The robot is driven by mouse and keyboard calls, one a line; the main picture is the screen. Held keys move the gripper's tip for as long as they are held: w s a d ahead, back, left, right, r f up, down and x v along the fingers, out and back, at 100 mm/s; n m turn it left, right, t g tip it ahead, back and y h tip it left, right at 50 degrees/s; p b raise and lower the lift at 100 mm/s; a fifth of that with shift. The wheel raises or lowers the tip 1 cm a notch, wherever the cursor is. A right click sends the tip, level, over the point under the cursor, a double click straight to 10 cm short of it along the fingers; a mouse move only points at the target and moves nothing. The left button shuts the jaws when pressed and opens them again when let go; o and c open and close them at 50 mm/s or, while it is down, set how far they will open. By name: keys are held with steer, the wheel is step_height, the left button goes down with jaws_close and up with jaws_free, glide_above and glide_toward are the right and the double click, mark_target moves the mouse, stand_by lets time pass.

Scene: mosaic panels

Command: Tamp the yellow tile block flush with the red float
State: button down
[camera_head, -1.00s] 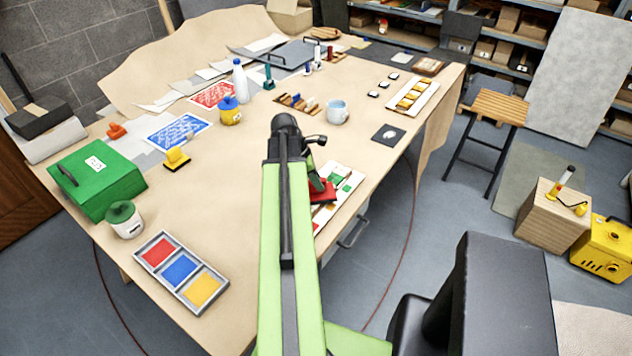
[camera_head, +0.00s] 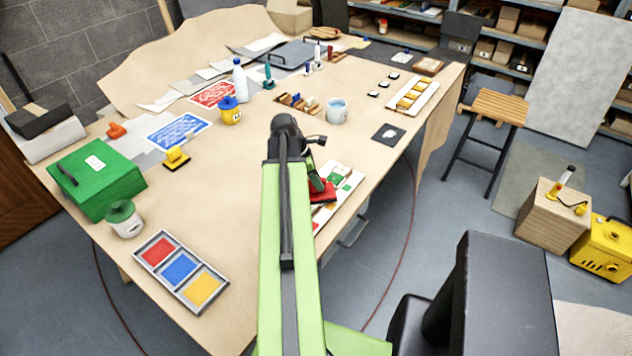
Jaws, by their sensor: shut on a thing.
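The red float (camera_head: 325,196) sits low over the white mosaic panel (camera_head: 319,223) at the table's near right edge. My gripper (camera_head: 312,172) is shut on the float's handle, mostly hidden behind my arm. The panel shows green tiles (camera_head: 338,170) beyond the float and some red at its near end. No yellow block shows on the bare parts of this panel; part of it is hidden by the float and my arm. I cannot tell whether the float touches a block. Yellow tiles (camera_head: 410,99) lie in a second white panel (camera_head: 422,97) farther back.
A yellow float (camera_head: 176,160) stands on the left of the table, near a green box (camera_head: 97,183). A three-colour tray (camera_head: 180,273) lies at the near left. A cup (camera_head: 336,111) and a dark square (camera_head: 388,134) stand beyond my gripper. Bare table lies left of my arm.

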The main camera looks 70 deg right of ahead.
steer(key=shift+a, duration=0.1)
step_height(320, 180, up, 7)
steer(key=p, duration=0.7)
